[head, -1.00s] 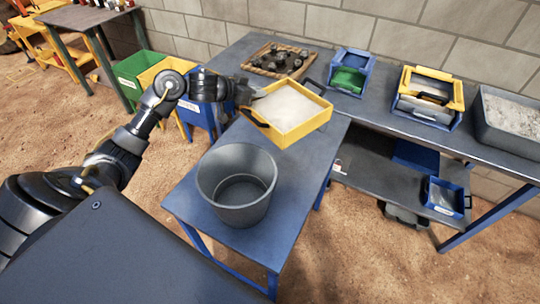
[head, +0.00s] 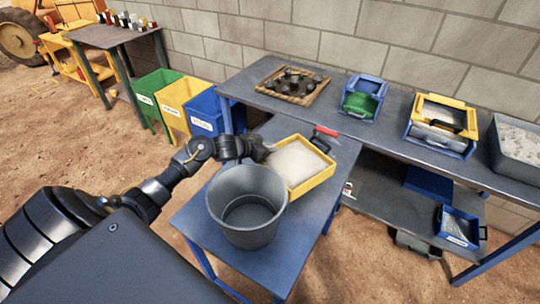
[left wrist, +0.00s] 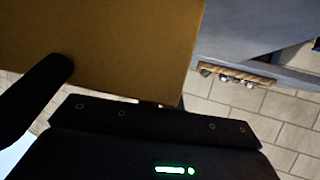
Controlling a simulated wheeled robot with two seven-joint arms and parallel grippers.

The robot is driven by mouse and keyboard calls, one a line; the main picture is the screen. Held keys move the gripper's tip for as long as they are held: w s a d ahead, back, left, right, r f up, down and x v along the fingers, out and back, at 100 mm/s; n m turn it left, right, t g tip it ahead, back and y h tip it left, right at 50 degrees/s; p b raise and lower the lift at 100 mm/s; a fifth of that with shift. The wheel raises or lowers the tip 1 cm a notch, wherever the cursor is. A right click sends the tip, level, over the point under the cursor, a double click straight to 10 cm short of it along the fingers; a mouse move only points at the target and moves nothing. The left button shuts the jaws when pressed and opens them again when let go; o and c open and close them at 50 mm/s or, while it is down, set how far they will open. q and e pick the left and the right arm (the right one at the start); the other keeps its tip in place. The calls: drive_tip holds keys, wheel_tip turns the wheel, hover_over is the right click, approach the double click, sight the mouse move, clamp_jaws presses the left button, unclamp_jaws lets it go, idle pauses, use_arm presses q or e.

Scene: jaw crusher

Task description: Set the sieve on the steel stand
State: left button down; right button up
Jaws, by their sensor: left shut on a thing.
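The sieve, a shallow yellow-framed square tray with a pale mesh or fill (head: 299,163), is just behind and right of the grey bucket, over the small blue table. A black handle shows at its far corner. My left gripper (head: 264,151) is shut on its left side. In the left wrist view the sieve's yellow side (left wrist: 120,40) fills the upper left, beside a dark finger. From the head view I cannot tell whether the sieve touches the table or bucket. I cannot clearly pick out the steel stand. My right gripper is not in view.
The grey bucket (head: 247,226) stands on the small blue table (head: 205,240). The long bench (head: 385,125) holds a wooden tray of rocks (head: 291,86), a blue-green box (head: 362,98) and a yellow-topped blue unit (head: 441,125). Coloured bins stand left.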

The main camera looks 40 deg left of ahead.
sight(276, 155)
use_arm(q)
drive_tip(key=shift+w+f, duration=0.1)
drive_tip(key=shift+f, duration=1.65)
drive_tip(key=c, duration=2)
unclamp_jaws()
drive_tip(key=shift+f, duration=0.2)
drive_tip(key=o, duration=0.4)
drive_tip(key=shift+r, duration=0.1)
drive_tip(key=v, duration=1.2)
drive_tip(key=shift+s, duration=0.25)
